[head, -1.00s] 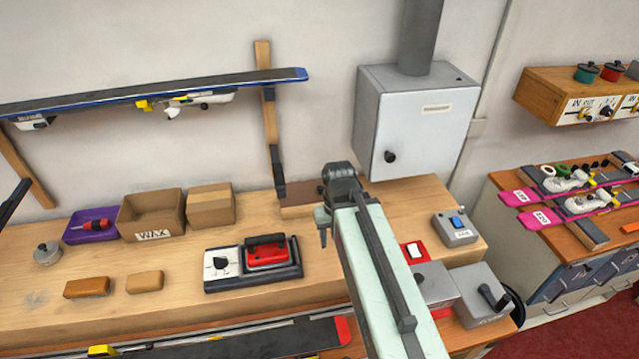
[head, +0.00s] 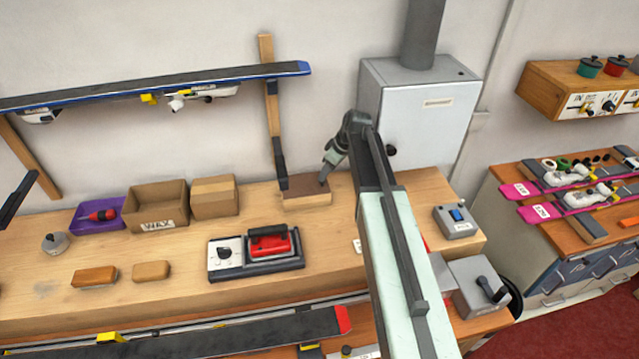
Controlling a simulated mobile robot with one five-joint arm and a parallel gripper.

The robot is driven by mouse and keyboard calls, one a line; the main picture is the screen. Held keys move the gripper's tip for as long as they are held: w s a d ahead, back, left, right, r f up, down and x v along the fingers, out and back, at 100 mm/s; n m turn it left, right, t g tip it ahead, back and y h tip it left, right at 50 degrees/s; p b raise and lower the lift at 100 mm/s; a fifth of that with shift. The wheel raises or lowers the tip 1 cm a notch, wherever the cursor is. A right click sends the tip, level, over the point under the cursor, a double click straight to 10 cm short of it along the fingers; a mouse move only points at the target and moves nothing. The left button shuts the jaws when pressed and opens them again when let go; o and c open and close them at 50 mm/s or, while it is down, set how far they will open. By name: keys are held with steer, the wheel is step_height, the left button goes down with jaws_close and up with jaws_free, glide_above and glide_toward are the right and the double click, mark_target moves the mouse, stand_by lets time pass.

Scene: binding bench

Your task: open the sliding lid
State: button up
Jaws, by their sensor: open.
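A small wooden box (head: 308,200) stands at the back of the bench near the wall. Its dark brown lid (head: 299,185) covers the top in the part that shows. My gripper (head: 323,179) points down at the right part of this lid, with its tips at or just above a small dark knob there. The jaws are open. The tips are small, and I cannot tell whether they touch the knob. The box's right end lies close to my arm.
A wooden upright (head: 270,110) stands left of the box. A red waxing iron (head: 268,243) on its base lies in front. Cardboard boxes (head: 214,197) stand to the left. Bare bench lies between.

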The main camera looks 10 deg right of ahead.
steer(key=b+x, duration=0.2)
steer(key=x, duration=0.2)
steer(key=shift+r, duration=0.1)
jaws_close()
steer(key=shift+s, duration=0.1)
stand_by(1.2)
